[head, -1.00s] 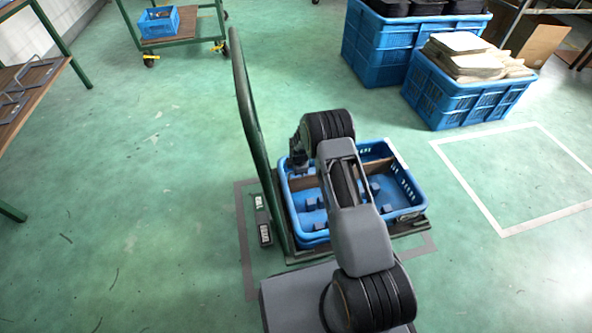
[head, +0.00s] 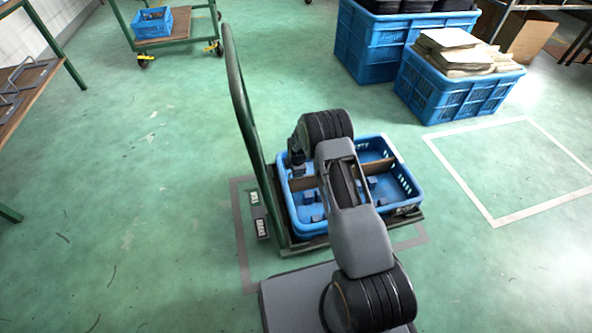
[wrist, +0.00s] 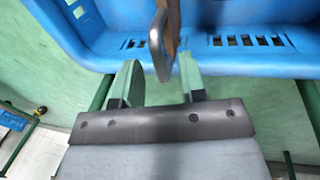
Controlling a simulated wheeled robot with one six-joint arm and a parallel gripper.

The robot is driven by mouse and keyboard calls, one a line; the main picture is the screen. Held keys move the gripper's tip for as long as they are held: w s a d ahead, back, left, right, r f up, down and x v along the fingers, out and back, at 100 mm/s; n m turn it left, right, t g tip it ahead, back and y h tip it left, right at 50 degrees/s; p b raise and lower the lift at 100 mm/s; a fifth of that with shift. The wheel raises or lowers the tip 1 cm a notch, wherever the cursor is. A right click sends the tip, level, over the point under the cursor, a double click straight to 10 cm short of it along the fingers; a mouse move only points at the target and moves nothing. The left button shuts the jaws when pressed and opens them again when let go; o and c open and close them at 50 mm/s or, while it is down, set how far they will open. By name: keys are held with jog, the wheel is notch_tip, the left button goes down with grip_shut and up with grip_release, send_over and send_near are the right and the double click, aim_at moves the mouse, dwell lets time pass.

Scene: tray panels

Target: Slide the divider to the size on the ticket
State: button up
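A blue tray (head: 312,226) sits on a low platform cart, with a brown divider (head: 379,168) across it. My arm hides the divider's middle in the head view. No readable ticket shows.
The cart's green handle (head: 242,105) rises left of the tray. Small blocks (head: 311,196) lie in the tray. Large blue crates (head: 455,95) stand at the back right, beside a white floor outline (head: 497,222).

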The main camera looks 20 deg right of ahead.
notch_tip(320, 180, up, 14)
jog(key=s+p, duration=0.2)
jog(key=p, duration=0.2)
jog(key=shift+s+f+p, duration=0.25)
jog(key=shift+s+p, duration=0.1)
jog(key=s+r+m+p, duration=0.4)
jog(key=r+p, duration=0.3)
jog(key=r, duration=0.9)
jog(key=s+r+m+p, duration=0.35)
jog(key=r+p, duration=0.35)
jog(key=r, duration=0.8)
jog(key=s+a+r+m+t+p, duration=0.1)
jog(key=s+r+m+p, duration=0.9)
jog(key=s+r+p, duration=0.5)
jog(key=s+r, duration=0.5)
jog(key=r, duration=0.4)
jog(key=shift+s+a+r, duration=0.15)
jog(key=shift+s+r, duration=0.05)
jog(key=shift+s, duration=0.05)
